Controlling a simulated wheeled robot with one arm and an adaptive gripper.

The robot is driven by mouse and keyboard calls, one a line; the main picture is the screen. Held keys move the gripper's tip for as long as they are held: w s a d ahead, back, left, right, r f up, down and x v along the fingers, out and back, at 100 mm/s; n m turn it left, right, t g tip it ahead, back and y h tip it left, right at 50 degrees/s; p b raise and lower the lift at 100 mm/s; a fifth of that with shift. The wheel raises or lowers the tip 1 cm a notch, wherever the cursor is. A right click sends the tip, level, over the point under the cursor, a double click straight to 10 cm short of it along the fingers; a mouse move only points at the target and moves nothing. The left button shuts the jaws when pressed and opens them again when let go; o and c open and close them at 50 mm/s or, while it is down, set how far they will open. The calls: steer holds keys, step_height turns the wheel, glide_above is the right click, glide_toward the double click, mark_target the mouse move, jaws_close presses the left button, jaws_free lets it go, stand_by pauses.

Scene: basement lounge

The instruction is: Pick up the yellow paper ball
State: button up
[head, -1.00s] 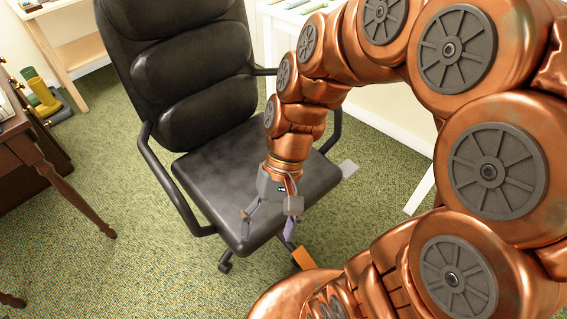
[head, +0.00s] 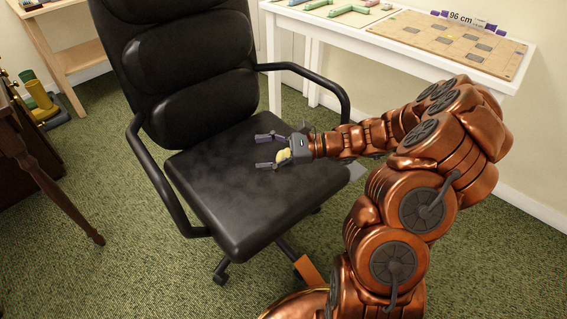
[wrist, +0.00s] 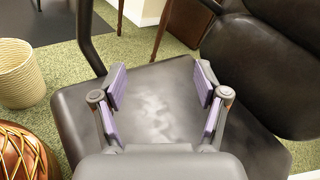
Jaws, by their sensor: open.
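A small yellow paper ball (head: 284,156) shows in the head view above the seat of the black office chair (head: 222,205), close to the palm of my gripper. My gripper (head: 258,151) reaches over the seat from the right, with its fingers spread and pointing left. The ball appears to lie between or just below the fingers near their base; I cannot tell whether it touches them. In the wrist view the open fingers (wrist: 160,82) frame bare seat (wrist: 160,110), and the ball is not visible there, perhaps hidden by the gripper body.
The chair's armrests (head: 165,180) and tall backrest (head: 180,70) surround the seat. A white table (head: 400,40) with a board stands at the back right. A wooden desk (head: 30,165) is at left. A woven basket (wrist: 15,75) shows in the wrist view. Green carpet is free in front.

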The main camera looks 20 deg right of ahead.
mark_target(289, 152)
steer(key=w+d+f+m+t+h+b, duration=0.1)
steer(key=d+f+m+t, duration=0.1)
steer(key=d, duration=0.3)
steer(key=w+d+f+m+t+h+b, duration=0.1)
steer(key=d+f+m+t, duration=0.1)
steer(key=d+f+m, duration=0.2)
steer(key=w+d+f+m+t+h+b, duration=0.1)
steer(key=d+f+m+t, duration=0.1)
steer(key=d+f, duration=0.3)
steer(key=shift+w+d+f+m+t, duration=0.2)
steer(key=shift+w+d+m+t, duration=0.25)
steer(key=shift+t, duration=0.15)
steer(key=shift+w+f+h, duration=0.1)
steer(key=shift+f+h, duration=0.05)
steer(key=shift+h, duration=0.15)
steer(key=shift+w+a+b, duration=0.15)
steer(key=shift+w+b, duration=0.15)
steer(key=b+x, duration=0.2)
steer(key=x, duration=0.3)
steer(key=shift+a+b, duration=0.3)
steer(key=shift+b, duration=0.1)
steer(key=shift+w+a, duration=0.4)
steer(key=shift+w, duration=0.2)
steer(key=shift+r, duration=0.25)
steer(key=c, duration=0.8)
